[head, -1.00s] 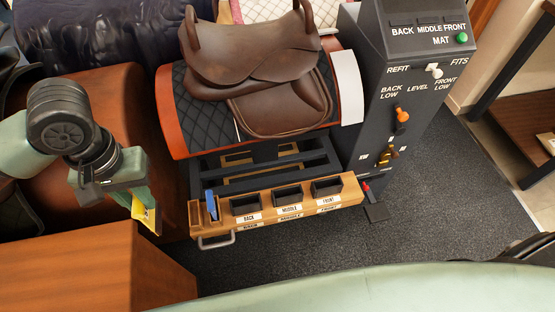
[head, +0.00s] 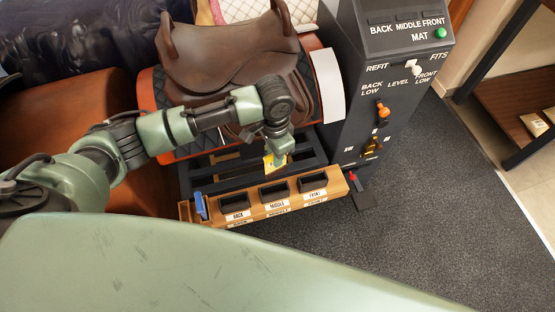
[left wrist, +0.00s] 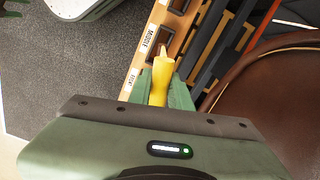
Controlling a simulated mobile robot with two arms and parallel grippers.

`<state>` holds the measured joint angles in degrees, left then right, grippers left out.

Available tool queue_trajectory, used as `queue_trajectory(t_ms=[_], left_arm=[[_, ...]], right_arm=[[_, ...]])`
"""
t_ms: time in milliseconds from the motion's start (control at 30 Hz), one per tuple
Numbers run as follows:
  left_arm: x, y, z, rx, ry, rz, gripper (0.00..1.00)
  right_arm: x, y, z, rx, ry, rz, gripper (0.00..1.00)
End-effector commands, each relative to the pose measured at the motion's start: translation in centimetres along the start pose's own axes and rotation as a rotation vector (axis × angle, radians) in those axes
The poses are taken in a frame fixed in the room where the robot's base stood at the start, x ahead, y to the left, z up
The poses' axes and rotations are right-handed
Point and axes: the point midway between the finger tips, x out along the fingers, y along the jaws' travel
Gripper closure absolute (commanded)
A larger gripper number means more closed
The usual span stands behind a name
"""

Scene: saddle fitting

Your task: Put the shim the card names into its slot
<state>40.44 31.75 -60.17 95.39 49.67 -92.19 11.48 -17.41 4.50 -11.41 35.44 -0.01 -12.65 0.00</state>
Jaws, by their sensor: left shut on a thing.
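My left gripper (head: 277,159) is shut on a yellow shim (head: 269,164), held above the far side of the wooden tray, behind the middle slot in the head view. In the left wrist view the yellow shim (left wrist: 159,82) stands between the fingers, pointing at the tray. The tray (head: 240,217) has three dark slots: back (head: 234,202), middle (head: 274,191) and front (head: 313,180). All three look empty. A blue shim (head: 201,206) stands in the tray's left end. I cannot make out the card. My right gripper is not in view.
A brown saddle (head: 222,52) sits on its stand just behind the tray. A dark control post (head: 370,75) with knobs and levers rises at the tray's right. Dark rails (head: 310,152) lie behind the tray. The carpet (head: 420,225) on the right is clear.

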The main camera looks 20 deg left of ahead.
Motion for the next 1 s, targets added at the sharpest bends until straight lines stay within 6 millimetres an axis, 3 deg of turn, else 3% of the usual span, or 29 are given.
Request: queue_trajectory(t_ms=[100,233,567,1000], left_arm=[[3.0,0.2,0.2,0.136,-0.004,0.005,1.00],[5.0,0.3,0.3,0.231,0.001,0.001,1.00],[6.4,0.3,0.3,0.262,0.003,0.000,1.00],[8.6,0.8,0.0,0.266,0.004,-0.001,1.00]], right_arm=[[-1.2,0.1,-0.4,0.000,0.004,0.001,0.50],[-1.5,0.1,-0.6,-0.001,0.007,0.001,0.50],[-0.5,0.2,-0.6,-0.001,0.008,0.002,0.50],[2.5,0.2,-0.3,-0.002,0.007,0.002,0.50]])
